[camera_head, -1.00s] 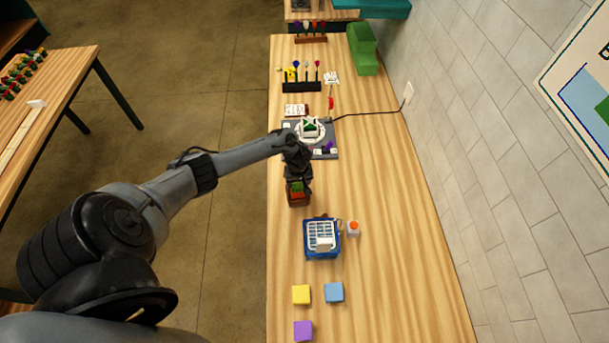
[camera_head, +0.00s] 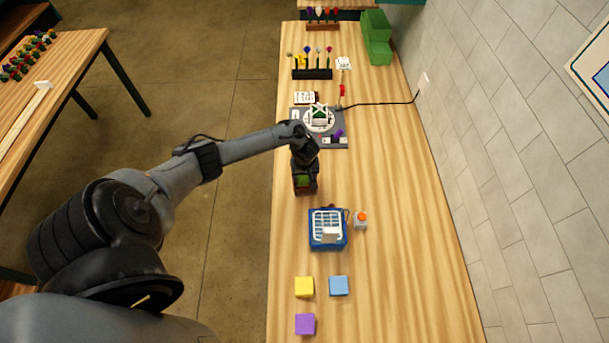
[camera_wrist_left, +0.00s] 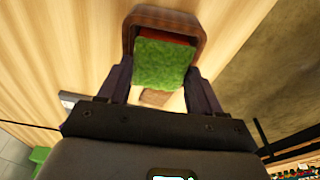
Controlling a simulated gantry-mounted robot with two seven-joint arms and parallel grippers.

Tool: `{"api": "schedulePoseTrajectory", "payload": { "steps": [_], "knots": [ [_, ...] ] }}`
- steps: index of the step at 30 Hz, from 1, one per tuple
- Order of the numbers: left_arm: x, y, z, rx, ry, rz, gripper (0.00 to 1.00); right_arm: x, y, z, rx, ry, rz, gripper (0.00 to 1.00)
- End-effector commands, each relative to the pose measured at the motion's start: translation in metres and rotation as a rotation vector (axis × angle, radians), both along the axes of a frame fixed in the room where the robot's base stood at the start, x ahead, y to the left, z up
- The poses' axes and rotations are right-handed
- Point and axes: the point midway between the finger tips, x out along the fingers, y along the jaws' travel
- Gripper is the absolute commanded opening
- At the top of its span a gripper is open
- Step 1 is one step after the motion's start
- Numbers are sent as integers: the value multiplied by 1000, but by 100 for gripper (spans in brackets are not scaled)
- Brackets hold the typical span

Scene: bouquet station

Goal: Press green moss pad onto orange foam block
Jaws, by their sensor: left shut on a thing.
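My left gripper (camera_head: 305,165) is shut on the green moss pad (camera_wrist_left: 162,64), which shows between its two fingers in the left wrist view. The pad (camera_head: 303,181) is at a small brown open box (camera_head: 305,191) on the table. In the wrist view the box rim (camera_wrist_left: 136,20) surrounds the pad's far end. A narrow orange-red strip, probably the orange foam block (camera_wrist_left: 182,38), shows inside the box beyond the pad. The rest of it is hidden. I cannot tell whether the pad touches it. My right gripper is not in view.
A blue crate (camera_head: 311,240) and an orange-topped button box (camera_head: 361,220) stand nearer. Yellow (camera_head: 304,287), blue (camera_head: 339,286) and purple (camera_head: 305,324) cubes lie at the near end. A grey turntable station (camera_head: 341,143) stands behind my gripper.

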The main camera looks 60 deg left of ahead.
Motion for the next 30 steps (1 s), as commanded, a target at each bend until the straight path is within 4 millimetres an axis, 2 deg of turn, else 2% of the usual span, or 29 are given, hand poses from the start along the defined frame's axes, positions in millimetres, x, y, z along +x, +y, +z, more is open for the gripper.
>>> {"api": "schedulePoseTrajectory", "payload": {
  "steps": [16,30],
  "knots": [
    [0,0,-2,1,0,0,36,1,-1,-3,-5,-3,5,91],
    [0,0,-2,1,-1,1,36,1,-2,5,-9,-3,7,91]
  ]
}}
